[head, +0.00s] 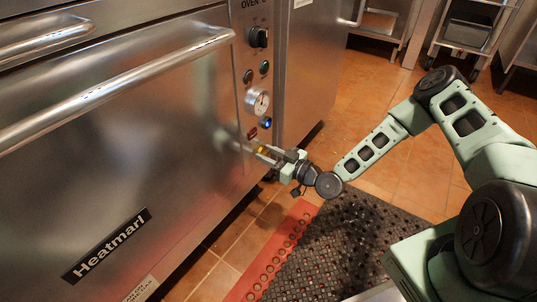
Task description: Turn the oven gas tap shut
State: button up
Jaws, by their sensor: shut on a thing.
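My gripper (266,152) is at the lower part of the oven's narrow control panel (241,92), just right of the big oven door. Its jaws are shut on a small yellow thing (258,147) at the panel, which looks like the gas tap. The jaws cover most of it, so its handle angle cannot be made out. Above it on the panel are a blue-lit button (266,123), a round white gauge (257,101), two small dark buttons and a black knob (258,37). A small red label (252,133) sits just above the tap.
The steel oven door (110,150) has a long bar handle (120,88) that sticks out. A black perforated mat (345,250) with a red edge lies on the tiled floor below my arm. Steel shelving (465,35) stands at the back right. Open floor lies between.

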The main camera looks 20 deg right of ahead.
jog(key=m+p, duration=0.1)
jog(key=m, duration=0.3)
jog(key=m+p, duration=0.1)
jog(key=m, duration=0.3)
jog(key=shift+f, duration=0.1)
jog(key=m, duration=0.9)
jog(key=shift+d+f+m, duration=0.1)
jog(key=shift+f+m, duration=0.05)
jog(key=shift+m, duration=0.15)
dwell(0.5)
jog(key=o, duration=1)
jog(key=shift+c, duration=0.2)
jog(key=shift+d, duration=0.1)
